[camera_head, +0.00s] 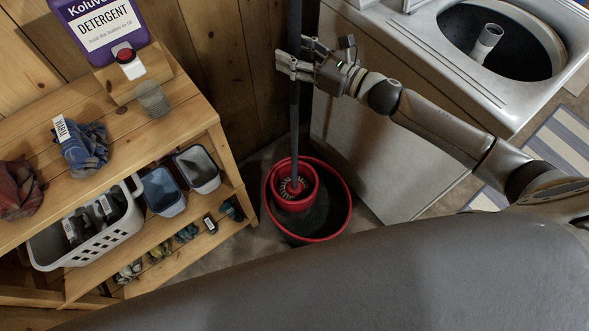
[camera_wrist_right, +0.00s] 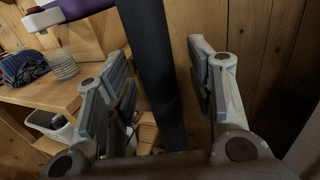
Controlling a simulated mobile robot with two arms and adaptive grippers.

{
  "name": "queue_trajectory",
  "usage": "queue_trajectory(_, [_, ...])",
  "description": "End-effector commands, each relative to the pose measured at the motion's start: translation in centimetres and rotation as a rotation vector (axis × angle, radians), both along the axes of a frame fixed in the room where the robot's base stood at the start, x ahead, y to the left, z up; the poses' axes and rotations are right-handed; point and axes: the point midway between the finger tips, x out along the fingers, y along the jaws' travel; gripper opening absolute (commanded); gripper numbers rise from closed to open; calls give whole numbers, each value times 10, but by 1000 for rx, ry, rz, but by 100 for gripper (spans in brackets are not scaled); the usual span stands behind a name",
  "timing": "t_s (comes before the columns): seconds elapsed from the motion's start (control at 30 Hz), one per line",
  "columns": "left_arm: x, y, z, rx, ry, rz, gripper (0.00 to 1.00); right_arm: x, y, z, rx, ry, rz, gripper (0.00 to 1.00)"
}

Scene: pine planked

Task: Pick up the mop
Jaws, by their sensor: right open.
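The mop (camera_head: 294,125) stands upright, its dark handle rising from a red bucket (camera_head: 345,215) on the floor. The mop's lower end sits in the round red wringer (camera_head: 293,205) of the bucket. My right gripper (camera_head: 285,60) is at the upper part of the handle, with its arm coming from the right. In the right wrist view, the mop handle (camera_wrist_right: 155,70) runs between the two open fingers (camera_wrist_right: 165,95). A gap shows between the handle and the right-hand finger; the left-hand finger is closer to it. My left gripper is not in view.
A washing machine (camera_head: 370,130) with an open drum stands right of the mop. A plank wall is close behind the handle.

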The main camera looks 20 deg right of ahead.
Motion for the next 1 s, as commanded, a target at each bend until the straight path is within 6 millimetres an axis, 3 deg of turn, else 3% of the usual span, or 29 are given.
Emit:
queue_trajectory(0.07, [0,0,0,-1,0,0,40,0,0,0,0,0,0,43])
queue_trajectory(0.4, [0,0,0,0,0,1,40,0,0,0,0,0,0,0])
queue_trajectory(0.77, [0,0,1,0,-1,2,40,0,0,8,0,-6,2,0])
queue_trajectory(1.0, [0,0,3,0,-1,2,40,0,0,39,-2,-10,3,0])
